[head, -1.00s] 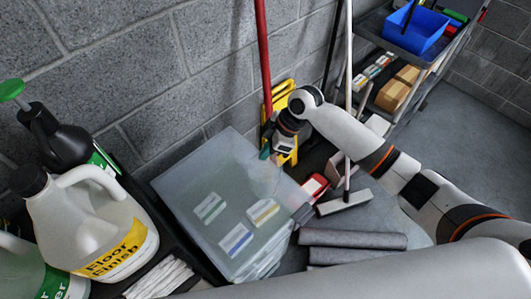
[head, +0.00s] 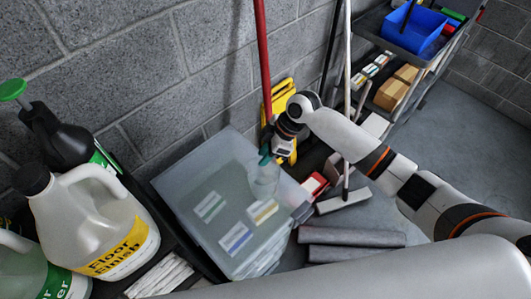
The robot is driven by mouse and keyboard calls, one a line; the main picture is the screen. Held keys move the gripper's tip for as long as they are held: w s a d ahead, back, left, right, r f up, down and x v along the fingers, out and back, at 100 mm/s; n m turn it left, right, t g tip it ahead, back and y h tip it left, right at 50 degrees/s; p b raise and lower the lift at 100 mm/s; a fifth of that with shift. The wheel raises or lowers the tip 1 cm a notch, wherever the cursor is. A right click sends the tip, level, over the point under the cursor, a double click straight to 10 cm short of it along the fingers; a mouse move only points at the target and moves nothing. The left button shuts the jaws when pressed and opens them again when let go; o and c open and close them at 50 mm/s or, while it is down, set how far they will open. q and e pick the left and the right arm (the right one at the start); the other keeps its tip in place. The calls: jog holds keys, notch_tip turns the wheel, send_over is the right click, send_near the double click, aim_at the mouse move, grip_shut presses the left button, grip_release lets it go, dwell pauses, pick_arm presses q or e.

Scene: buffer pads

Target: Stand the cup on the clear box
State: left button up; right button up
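The clear box (head: 185,180) is a large translucent bin with a flat top and several labels, standing on the floor against the block wall. My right gripper (head: 267,157) reaches over its back right part, with teal at the fingertips. A faint, see-through cup (head: 266,180) shows just below the fingertips, over the box top. The gripper appears shut on it. The cup looks about upright; whether its base touches the box top I cannot tell. My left gripper is out of view.
Jugs, one a Floor Finish jug (head: 95,225), stand in a dark tray at left. A red pole (head: 262,60) and a yellow sign (head: 283,95) lean behind the box. Grey rolls (head: 350,237) lie right of it. A shelf cart with a blue bin (head: 412,32) stands back right.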

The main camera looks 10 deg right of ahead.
jog(key=b+v, duration=0.1)
jog(key=v, duration=1.1)
jog(key=shift+b, duration=0.4)
jog(key=shift+f, duration=0.1)
